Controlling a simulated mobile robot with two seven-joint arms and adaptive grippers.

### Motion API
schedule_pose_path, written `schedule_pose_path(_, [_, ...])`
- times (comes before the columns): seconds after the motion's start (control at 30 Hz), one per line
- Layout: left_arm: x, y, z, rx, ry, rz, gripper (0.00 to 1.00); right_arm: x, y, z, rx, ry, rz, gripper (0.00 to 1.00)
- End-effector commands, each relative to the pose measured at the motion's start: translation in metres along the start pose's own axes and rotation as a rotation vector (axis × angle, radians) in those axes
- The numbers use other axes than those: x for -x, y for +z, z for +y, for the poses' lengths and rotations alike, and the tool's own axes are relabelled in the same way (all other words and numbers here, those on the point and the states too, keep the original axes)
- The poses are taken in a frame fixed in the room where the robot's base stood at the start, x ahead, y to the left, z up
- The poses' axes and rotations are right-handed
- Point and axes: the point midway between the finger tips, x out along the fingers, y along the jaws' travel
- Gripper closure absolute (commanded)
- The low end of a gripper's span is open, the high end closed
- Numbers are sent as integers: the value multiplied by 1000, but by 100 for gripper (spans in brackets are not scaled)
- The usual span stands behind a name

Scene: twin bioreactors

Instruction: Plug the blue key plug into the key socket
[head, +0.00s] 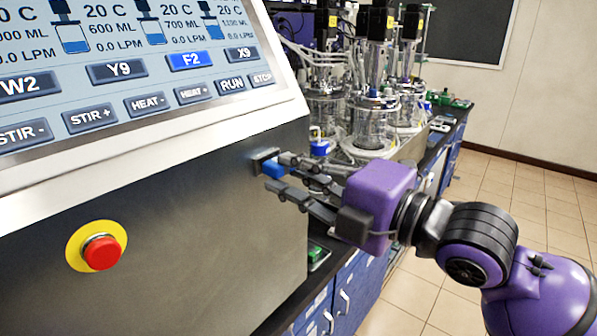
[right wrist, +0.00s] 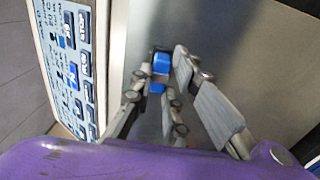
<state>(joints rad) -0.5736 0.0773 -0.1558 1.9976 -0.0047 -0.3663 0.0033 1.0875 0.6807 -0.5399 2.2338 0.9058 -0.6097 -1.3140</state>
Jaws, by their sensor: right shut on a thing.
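The key socket (head: 262,157) is a small dark block on the grey front of the console, near its right edge. The blue key plug (head: 275,169) is right at the socket, and it also shows in the right wrist view (right wrist: 161,66). I cannot tell how deep it sits in the socket. My right gripper (head: 282,174) reaches in from the right, its fingers shut on the blue key plug; they partly hide it. In the right wrist view the fingers (right wrist: 162,82) reach toward the console on both sides of the blue. My left gripper is not in view.
The console screen (head: 130,60) with buttons slopes above the socket. A red emergency button (head: 102,252) on a yellow ring is at the lower left. Glass bioreactor vessels (head: 372,120) with tubing stand on the bench behind my right gripper. Open tiled floor (head: 500,190) lies at the right.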

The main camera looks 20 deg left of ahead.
Motion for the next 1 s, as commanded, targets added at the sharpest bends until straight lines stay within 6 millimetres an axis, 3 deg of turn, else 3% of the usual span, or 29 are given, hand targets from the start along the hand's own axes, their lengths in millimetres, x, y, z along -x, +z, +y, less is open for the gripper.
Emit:
schedule_pose_path(0.6, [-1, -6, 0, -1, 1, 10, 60, -10, 0, 0, 1, 1, 0, 100])
schedule_pose_path(0.63, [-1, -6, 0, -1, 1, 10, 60, -10, 0, 0, 1, 1, 0, 84])
schedule_pose_path(0.77, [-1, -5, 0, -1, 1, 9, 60, -9, 0, 0, 1, 0, 0, 67])
schedule_pose_path(1.0, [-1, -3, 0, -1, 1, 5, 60, -9, 0, 0, 0, 0, 0, 66])
